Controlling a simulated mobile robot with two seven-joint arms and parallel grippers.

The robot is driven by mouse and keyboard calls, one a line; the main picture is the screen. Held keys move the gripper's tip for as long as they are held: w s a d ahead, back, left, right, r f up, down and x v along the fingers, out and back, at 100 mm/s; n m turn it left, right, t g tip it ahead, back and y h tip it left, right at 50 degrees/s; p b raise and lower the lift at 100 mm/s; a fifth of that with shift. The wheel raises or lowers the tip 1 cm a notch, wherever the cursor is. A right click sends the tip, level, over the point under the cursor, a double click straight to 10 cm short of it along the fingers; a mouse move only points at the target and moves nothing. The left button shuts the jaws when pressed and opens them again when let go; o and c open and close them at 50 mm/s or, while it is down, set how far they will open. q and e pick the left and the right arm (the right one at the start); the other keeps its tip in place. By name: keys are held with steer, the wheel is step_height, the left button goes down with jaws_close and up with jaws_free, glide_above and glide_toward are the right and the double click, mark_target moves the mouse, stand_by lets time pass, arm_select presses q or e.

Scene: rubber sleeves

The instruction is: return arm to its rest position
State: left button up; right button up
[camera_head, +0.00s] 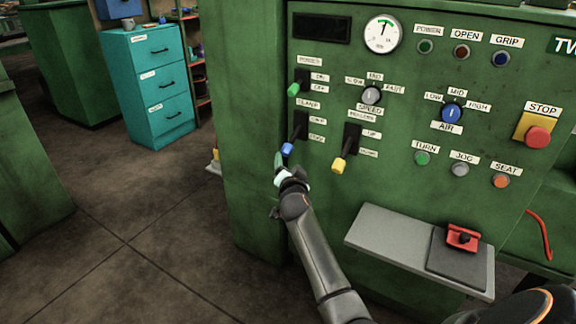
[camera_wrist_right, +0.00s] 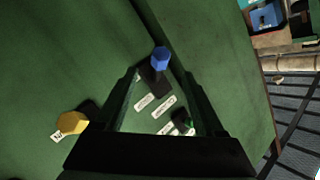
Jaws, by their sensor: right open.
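My right gripper (camera_head: 280,163) is in front of the green machine panel (camera_head: 330,205), just below the blue-tipped clamp lever (camera_head: 287,149). In the right wrist view its two fingers (camera_wrist_right: 158,75) stand apart with nothing held between them. The blue lever tip (camera_wrist_right: 160,59) shows beyond the gap between the fingers; I cannot tell whether they touch it. My right arm (camera_head: 318,258) reaches up from the bottom of the head view. My left gripper is not in view.
The yellow lever (camera_head: 339,166) is close right of the gripper, and the green lever (camera_head: 293,89) is above. A grey shelf (camera_head: 385,237) with a red fixture (camera_head: 462,237) juts out at lower right. A teal cabinet (camera_head: 160,85) stands behind left; the floor (camera_head: 150,240) is clear.

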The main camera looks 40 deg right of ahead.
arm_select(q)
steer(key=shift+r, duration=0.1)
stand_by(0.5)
